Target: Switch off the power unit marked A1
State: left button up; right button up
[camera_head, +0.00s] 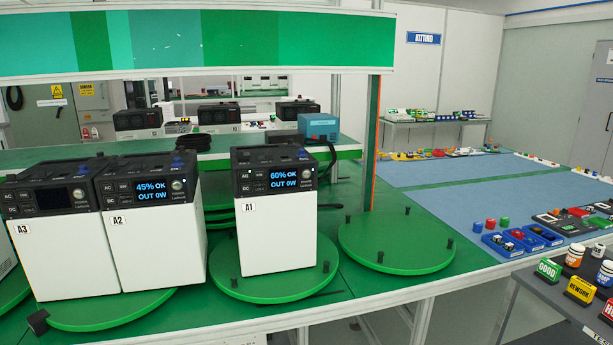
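The power unit marked A1 (277,231) is a white box with a black top panel, upright on a green turntable (236,288) in the middle of the view. Its display (291,179) is lit and reads "60% OK OUT 0W". A small green light shows near its AC button (248,174). A round knob or button (307,173) sits right of the display. No gripper or arm of mine is in view.
Unit A2 (153,245), lit at "45% OK OUT 0W", and unit A3 (64,258), with a dark display, stand to the left. An empty turntable (397,240) is right of A1. An overhead green beam (240,40) crosses above. A grey table (560,290) with signs stands at right.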

grip_shut()
jog(key=shift+a, duration=0.1)
dwell(1.2)
